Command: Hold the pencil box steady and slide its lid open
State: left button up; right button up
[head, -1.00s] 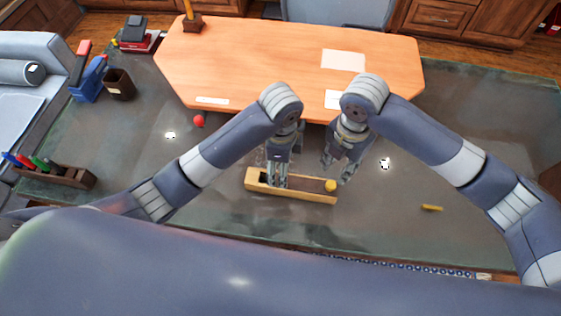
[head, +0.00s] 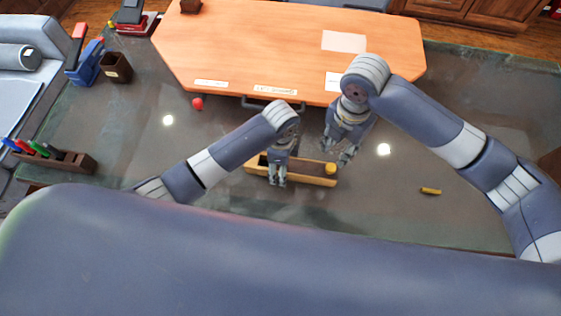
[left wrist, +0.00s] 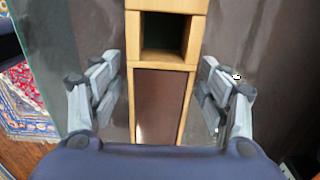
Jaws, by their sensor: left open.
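The pencil box (head: 315,181) is a long, light-wood box on the dark desk, with a brown panel along its top and a yellow knob (head: 330,169) near its right end. In the left wrist view the box (left wrist: 190,62) shows a dark open hollow beyond the brown panel (left wrist: 160,105); I cannot tell for sure that this panel is the lid. My left gripper (head: 278,182) is open over the box's left half. Its fingers (left wrist: 160,95) stand either side of the box, apart from it. My right gripper (head: 338,154) has its fingers apart just behind the knob; contact is unclear.
A small yellow piece (head: 430,191) lies to the right and a red ball (head: 197,103) at the back left. A pen holder (head: 60,161) stands at the left. An orange wood board (head: 270,50) covers the desk's back. The desk around the box is clear.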

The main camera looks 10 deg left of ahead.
aim_at(331, 167)
pick_arm(q)
jog(key=c, duration=1.3)
jog(key=shift+c, duration=0.2)
pick_arm(e)
jog(key=shift+o, duration=1.3)
notch_tip(331, 167, down, 10)
jog(key=shift+r, duration=0.2)
